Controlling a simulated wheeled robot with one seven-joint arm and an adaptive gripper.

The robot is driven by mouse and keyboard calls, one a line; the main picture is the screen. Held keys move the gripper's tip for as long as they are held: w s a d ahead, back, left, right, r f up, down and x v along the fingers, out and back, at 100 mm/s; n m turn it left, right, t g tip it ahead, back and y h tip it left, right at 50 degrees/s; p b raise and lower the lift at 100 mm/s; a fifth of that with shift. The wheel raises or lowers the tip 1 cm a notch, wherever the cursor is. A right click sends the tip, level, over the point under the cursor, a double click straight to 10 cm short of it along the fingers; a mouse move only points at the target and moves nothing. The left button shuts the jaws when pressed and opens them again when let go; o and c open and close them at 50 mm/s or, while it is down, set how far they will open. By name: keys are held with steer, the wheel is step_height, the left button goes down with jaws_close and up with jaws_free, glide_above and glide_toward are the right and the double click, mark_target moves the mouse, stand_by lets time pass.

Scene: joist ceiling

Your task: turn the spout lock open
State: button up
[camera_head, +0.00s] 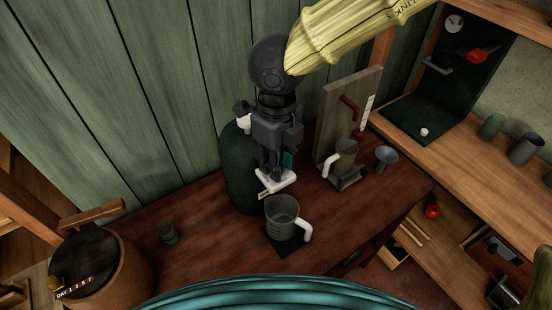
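A large dark green canister (237,178) stands on the brown table, partly hidden behind my gripper. A white piece (276,182), apparently part of its spout, sticks out at the canister's front right. My dark grey gripper (272,171) points down with its fingertips right at this white piece. I cannot tell whether they touch it or are closed on it. A small teal part (289,158) shows beside the fingers. Which part is the lock is too small to tell. A grey, clear-looking jug (282,213) with a white handle stands below the white piece.
The jug stands on a dark mat (288,247). To the right are an upright wooden board (347,112), a second jug (341,159) and a funnel-like cup (386,158).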

steer(key=c, duration=0.3)
steer(key=shift+c, duration=0.2)
steer(key=shift+r+m, duration=0.1)
steer(key=shift+m, duration=0.2)
steer(key=shift+m+p, duration=1.55)
steer(key=shift+m, duration=1.05)
steer(key=o, duration=1)
steer(key=shift+o, duration=0.2)
